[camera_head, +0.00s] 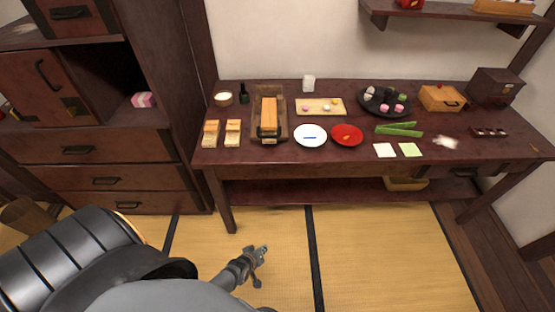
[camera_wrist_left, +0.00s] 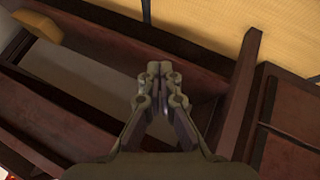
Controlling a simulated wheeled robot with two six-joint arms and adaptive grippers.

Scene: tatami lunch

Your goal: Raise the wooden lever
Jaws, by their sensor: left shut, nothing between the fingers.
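A wooden device (camera_head: 283,128) stands at the left part of the dark table, with a lighter wooden bar (camera_head: 269,108) lying along it and a dark handle at its near end. This bar looks like the wooden lever, and it lies low, but I cannot tell its exact angle. My left gripper (camera_head: 261,256) is over the tatami in front of the table, well short of the device and apart from it. In the left wrist view the left gripper (camera_wrist_left: 160,72) has its fingers together, with nothing between them. The lever does not show there. My right gripper is out of view.
The dark table (camera_head: 350,166) also carries two small wooden blocks, a white plate (camera_head: 310,142), a red plate (camera_head: 347,141), green stalks and a wooden box (camera_head: 440,98). A drawer cabinet (camera_head: 110,145) stands at the left. The tatami floor (camera_head: 370,260) is clear.

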